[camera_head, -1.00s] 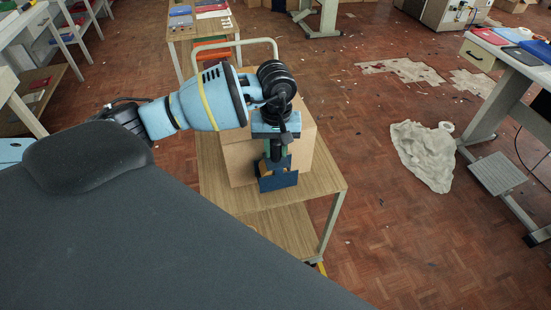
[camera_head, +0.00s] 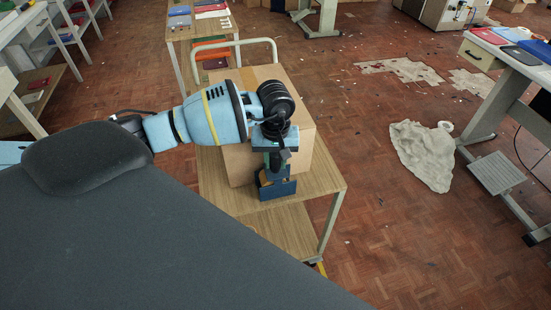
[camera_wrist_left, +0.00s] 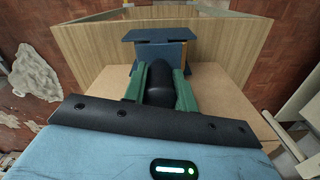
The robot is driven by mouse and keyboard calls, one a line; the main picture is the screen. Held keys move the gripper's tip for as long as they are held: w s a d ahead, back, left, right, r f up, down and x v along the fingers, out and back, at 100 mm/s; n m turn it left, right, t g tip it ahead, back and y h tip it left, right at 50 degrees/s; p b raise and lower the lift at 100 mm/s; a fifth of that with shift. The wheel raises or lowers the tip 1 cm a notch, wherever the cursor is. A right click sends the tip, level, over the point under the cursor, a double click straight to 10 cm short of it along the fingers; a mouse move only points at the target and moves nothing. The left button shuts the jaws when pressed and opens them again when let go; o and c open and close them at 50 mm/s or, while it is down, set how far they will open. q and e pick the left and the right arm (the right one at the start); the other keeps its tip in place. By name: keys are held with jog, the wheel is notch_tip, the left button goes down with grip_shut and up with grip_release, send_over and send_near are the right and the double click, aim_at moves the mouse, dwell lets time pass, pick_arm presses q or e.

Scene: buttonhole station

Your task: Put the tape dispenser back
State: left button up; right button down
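The tape dispenser (camera_head: 277,189) is a dark blue block with a little orange-yellow on its side. It is low over the front of the wooden trolley top (camera_head: 322,180), in front of a cardboard box. It looks upright and seems to reach the wood, but I cannot be sure of contact. My left gripper (camera_head: 272,170) points down from above with its fingers at the dispenser. In the left wrist view, the green fingers (camera_wrist_left: 160,75) close around the near part of the dispenser (camera_wrist_left: 160,50); a dark rounded part lies between them. My right gripper is not in view.
The cardboard box (camera_head: 305,125) stands on the trolley right behind my left gripper. A pale trolley handle (camera_head: 235,43) rises at the back. A crumpled cloth (camera_head: 425,153) lies on the floor to the right. A white table (camera_head: 515,55) stands at the right.

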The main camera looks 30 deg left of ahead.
pick_arm(q)
jog(key=o, duration=0.4)
notch_tip(320, 180, up, 12)
jog(key=shift+r, duration=0.15)
dwell(0.4)
